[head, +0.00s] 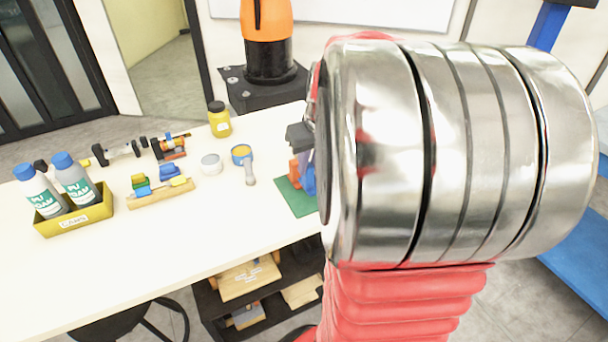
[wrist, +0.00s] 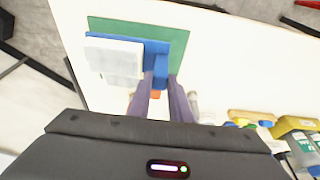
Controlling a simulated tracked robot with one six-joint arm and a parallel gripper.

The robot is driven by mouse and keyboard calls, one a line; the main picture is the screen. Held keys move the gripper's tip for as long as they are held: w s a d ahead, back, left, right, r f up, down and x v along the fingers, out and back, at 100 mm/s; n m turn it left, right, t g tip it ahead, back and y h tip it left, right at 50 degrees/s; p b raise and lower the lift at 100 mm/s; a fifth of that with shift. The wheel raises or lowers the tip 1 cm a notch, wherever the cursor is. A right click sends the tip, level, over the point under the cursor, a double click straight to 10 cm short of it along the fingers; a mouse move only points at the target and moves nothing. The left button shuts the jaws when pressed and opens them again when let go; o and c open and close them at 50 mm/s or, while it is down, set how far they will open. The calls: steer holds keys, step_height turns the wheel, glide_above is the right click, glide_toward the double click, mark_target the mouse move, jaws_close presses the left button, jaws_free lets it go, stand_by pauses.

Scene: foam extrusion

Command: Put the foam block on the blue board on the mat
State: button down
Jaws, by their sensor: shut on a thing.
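The green mat (wrist: 180,38) lies near the table corner; part of it also shows in the head view (head: 297,203). The blue board (wrist: 157,50) lies on the mat. A pale block (wrist: 113,60) sits on the board, left of my fingers in the wrist view. My gripper (wrist: 161,75) points down at the board's edge. An orange block (wrist: 155,94) shows between its fingers, and they are shut on it. Orange also shows by the mat in the head view (head: 295,171). I cannot tell whether the orange block touches the board. My arm hides much of this area in the head view.
A yellow crate (head: 76,221) with bottles and a wooden tray (head: 160,194) with coloured pieces stand at the left. The front middle of the table is clear.

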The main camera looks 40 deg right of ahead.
mark_target(310, 173)
steer(key=shift+f, duration=0.7)
steer(key=shift+f, duration=1.85)
steer(key=shift+f, duration=0.1)
steer(key=c, duration=1.6)
jaws_free()
steer(key=v, duration=1.2)
steer(key=shift+s, duration=0.1)
